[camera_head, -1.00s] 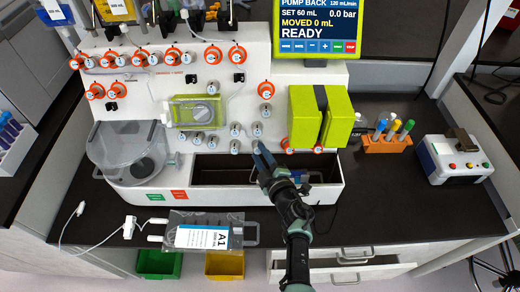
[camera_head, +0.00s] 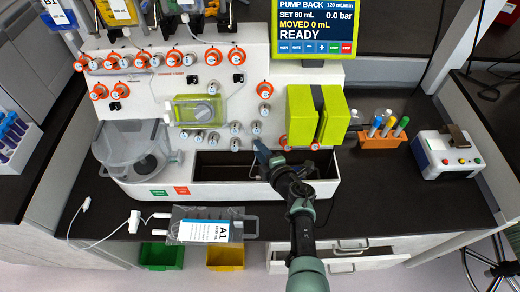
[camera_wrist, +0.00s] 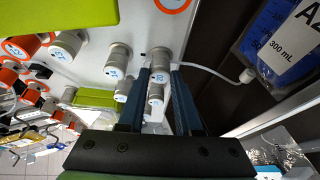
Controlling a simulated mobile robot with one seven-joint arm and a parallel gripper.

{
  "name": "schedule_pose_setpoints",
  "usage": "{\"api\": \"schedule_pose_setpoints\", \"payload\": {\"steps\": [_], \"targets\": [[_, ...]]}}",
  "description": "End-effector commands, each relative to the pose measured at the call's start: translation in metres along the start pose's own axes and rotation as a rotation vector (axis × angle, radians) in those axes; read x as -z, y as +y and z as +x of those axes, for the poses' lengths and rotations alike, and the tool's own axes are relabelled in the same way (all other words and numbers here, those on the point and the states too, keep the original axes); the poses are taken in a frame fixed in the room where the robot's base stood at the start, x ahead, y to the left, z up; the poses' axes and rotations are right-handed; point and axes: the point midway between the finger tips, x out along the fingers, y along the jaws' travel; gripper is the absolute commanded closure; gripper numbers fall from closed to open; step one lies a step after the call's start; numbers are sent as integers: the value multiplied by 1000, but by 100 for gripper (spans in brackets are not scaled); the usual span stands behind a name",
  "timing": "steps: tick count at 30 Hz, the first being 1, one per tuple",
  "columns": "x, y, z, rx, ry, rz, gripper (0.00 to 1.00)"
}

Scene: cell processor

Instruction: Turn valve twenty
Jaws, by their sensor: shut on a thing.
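The white processor panel (camera_head: 225,92) carries several grey valve knobs with small white number caps. My gripper (camera_head: 260,147) is at the lower right of the knob group in the head view, below a knob (camera_head: 256,127). In the wrist view, the blue fingers of my gripper (camera_wrist: 159,91) stand on either side of a grey valve knob (camera_wrist: 157,90) and are shut on it. Another knob (camera_wrist: 117,62) is just left of the fingers. The fingers hide part of the panel behind them.
A green clamp block (camera_head: 300,117) stands right of the knobs, and an open dark bin (camera_head: 222,166) is below them. A clear bowl (camera_head: 120,150) is at left. In the wrist view, a fluid bag (camera_wrist: 285,45) hangs at right.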

Motion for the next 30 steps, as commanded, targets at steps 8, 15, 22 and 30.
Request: {"api": "schedule_pose_setpoints", "payload": {"steps": [8,15,22,30], "targets": [[0,-1,0,2,-1,-3,100],[0,-1,0,1,0,-2,37],[0,0,0,0,0,-1,37],[0,5,-26,0,-2,1,37]]}}
